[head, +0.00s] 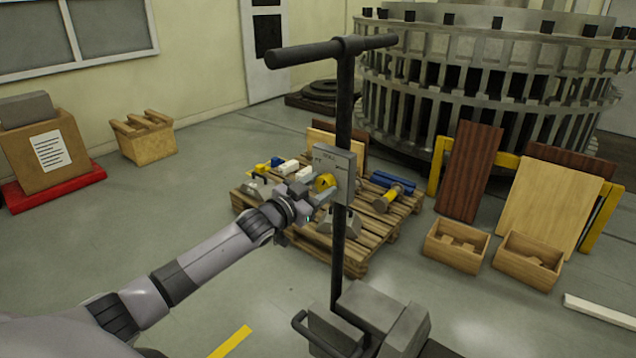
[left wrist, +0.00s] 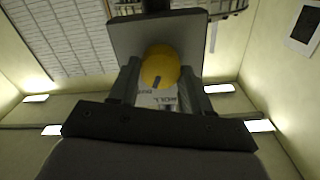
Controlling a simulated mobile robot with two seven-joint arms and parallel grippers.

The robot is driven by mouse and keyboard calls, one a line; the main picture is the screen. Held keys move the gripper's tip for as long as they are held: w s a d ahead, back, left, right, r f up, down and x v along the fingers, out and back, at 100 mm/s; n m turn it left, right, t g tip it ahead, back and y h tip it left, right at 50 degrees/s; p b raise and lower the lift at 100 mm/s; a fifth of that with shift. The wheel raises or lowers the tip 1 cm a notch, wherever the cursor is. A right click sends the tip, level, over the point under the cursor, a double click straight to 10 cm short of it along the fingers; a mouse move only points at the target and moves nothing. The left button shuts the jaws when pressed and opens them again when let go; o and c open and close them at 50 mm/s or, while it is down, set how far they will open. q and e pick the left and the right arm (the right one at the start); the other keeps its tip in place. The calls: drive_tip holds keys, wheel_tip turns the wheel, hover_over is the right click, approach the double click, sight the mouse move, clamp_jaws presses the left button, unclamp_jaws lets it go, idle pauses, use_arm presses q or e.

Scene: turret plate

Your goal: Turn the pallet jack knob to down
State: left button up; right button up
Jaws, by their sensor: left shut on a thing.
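The pallet jack (head: 342,240) stands in front of me, with a dark upright post and a T-shaped handle. A grey plate (head: 346,165) with small lettering is fixed on the post. The yellow round knob (head: 325,182) sits on this plate, with a dark mark on its face. My left gripper (head: 318,197) reaches in from the left and is at the knob. In the left wrist view the knob (left wrist: 160,66) lies between the two fingers of the left gripper (left wrist: 162,80), which are shut on it. The plate's lettering is too small to read surely. My right gripper is not in view.
Behind the post a wooden pallet (head: 375,240) carries tools and blocks. Wooden crates (head: 457,246) and leaning boards (head: 470,172) stand at the right. A large metal turret ring (head: 480,80) fills the back. Open floor (head: 120,235) lies at the left.

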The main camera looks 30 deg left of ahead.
use_arm(q)
drive_tip(key=shift+m+p, duration=0.35)
drive_tip(key=shift+m, duration=2.15)
drive_tip(key=o, duration=1.1)
drive_tip(key=shift+c, duration=0.2)
drive_tip(key=shift+s, duration=0.1)
